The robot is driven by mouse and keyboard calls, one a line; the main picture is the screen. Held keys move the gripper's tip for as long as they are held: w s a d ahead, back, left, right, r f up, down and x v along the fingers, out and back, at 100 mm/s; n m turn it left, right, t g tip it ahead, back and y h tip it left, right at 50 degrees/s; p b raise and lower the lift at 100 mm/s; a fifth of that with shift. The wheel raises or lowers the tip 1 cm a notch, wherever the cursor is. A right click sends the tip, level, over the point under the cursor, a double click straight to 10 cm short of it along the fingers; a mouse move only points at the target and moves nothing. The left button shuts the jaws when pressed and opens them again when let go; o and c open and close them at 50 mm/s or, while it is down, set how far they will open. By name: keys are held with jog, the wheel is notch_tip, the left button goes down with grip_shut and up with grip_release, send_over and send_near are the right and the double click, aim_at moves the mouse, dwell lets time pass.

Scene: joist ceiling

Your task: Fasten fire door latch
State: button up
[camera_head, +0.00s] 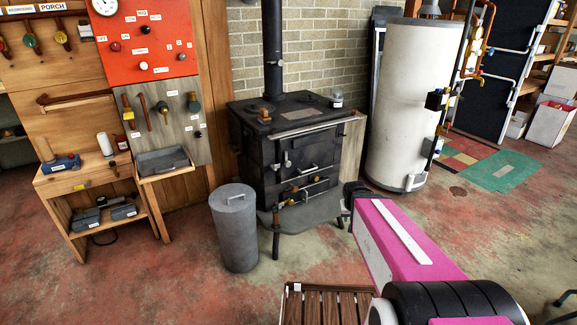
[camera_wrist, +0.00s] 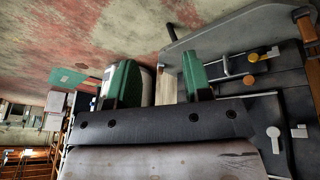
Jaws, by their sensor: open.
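The black stove (camera_head: 290,140) stands against the brick wall. Its upper front door (camera_head: 314,152) looks closed or nearly so. A pale latch handle (camera_head: 287,160) is at that door's left edge; I cannot tell whether it is engaged. The wrist view shows the stove sideways at the right, with a pale handle (camera_wrist: 273,138) that seems to be this latch. My gripper (camera_wrist: 158,82) has green fingers spread wide with nothing between them. It is at the stove's right front, apart from the latch. In the head view my pink arm mostly hides it.
Lower knobs (camera_wrist: 271,53) and a front ledge (camera_wrist: 215,37) jut from the stove. A grey lidded bin (camera_head: 234,228) stands at its left front. A white tank (camera_head: 398,100) is at right. A slatted wooden surface (camera_head: 325,305) is near the bottom. Floor between is open.

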jog(key=w+a+n+t, duration=0.1)
jog(key=w+a+t, duration=0.3)
jog(key=w, duration=0.8)
jog(key=n+t+y, duration=0.7)
jog(key=n+y, duration=0.2)
jog(key=y, duration=0.2)
send_near(289, 164)
jog(key=x, duration=1)
jog(key=c, duration=0.7)
